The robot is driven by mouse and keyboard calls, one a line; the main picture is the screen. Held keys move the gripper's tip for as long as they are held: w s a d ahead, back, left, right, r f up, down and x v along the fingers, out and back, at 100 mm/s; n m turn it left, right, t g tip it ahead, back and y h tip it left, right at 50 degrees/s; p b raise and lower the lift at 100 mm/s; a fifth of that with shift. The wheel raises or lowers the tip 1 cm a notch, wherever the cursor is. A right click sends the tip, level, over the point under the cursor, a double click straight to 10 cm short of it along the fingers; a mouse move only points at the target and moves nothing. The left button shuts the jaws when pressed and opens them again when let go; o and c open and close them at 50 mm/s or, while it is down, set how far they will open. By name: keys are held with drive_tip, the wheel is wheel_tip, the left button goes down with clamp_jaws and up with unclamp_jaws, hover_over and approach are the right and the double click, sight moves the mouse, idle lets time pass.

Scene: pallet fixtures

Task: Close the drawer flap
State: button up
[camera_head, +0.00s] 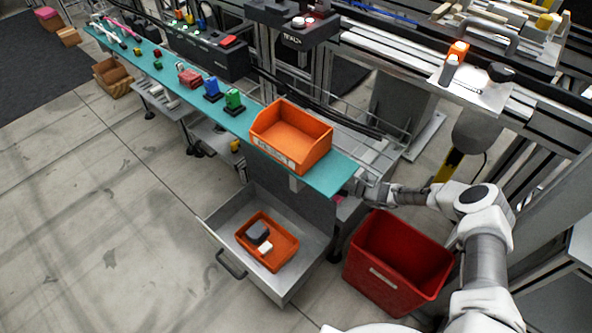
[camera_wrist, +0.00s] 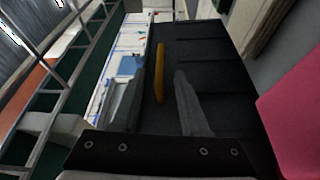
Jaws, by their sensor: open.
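An open grey metal drawer (camera_head: 301,268) sticks out below the teal worktop in the head view, with a dark handle on its front. In the wrist view a dark panel (camera_wrist: 219,65) carries a narrow yellow bar (camera_wrist: 160,72). I cannot tell for sure whether this panel is the drawer flap. My gripper (camera_head: 358,187) is beside the right end of the worktop, above the red bin's back edge and apart from the open drawer. In the wrist view my gripper (camera_wrist: 155,88) is open and empty, with the yellow bar showing between its fingers. I see no contact.
An orange tray (camera_head: 291,245) with a dark and a white item lies in the drawer. A larger orange bin (camera_head: 281,152) stands on the teal worktop (camera_head: 333,174). A red bin (camera_head: 387,291) stands right of the drawer.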

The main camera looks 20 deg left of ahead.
sight(290, 185)
drive_tip(key=a, duration=0.3)
drive_tip(key=a+b, duration=0.1)
drive_tip(key=a, duration=0.1)
drive_tip(key=shift+s+a+r, duration=0.1)
drive_tip(key=shift+s+a, duration=0.2)
clamp_jaws()
idle(1.1)
